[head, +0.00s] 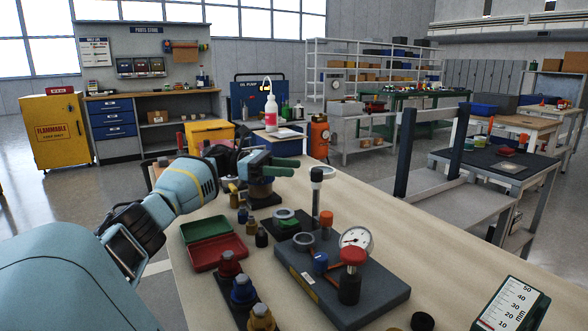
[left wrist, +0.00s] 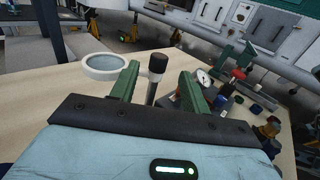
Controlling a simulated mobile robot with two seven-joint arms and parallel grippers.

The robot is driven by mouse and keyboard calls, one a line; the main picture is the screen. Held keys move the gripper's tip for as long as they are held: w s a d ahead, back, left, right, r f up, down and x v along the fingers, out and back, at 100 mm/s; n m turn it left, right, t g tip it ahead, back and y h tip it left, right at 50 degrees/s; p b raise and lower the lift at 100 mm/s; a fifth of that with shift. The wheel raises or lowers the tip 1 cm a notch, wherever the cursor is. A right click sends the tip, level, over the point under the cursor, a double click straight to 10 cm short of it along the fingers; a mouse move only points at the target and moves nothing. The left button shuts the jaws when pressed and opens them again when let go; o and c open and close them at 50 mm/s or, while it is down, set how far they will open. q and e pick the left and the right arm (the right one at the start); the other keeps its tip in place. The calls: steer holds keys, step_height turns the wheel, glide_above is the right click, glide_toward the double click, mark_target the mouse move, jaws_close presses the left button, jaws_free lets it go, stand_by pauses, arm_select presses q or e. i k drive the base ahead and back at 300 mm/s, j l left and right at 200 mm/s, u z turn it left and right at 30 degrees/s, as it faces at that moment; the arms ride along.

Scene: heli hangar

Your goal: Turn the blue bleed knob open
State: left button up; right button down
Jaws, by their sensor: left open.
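The blue bleed knob (head: 320,262) stands on a dark grey block (head: 370,300) on the bench, in front of an orange-capped post (head: 326,218) and left of a red knob (head: 352,256) and a round dial gauge (head: 356,241). My left gripper (head: 286,167) has green fingers, is open, and hangs above the bench, behind and left of the block, apart from the knob. In the left wrist view the open fingers (left wrist: 160,88) flank a black-topped post (left wrist: 157,66), with no visible grip on it. The gauge (left wrist: 203,78) shows beyond the right finger. My right gripper is not in view.
Red and green trays (head: 218,253) and a rack of coloured fittings (head: 241,289) sit left of the block. A scale display (head: 512,305) is at the front right.

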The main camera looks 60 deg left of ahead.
mark_target(321, 258)
steer(key=k, duration=1.5)
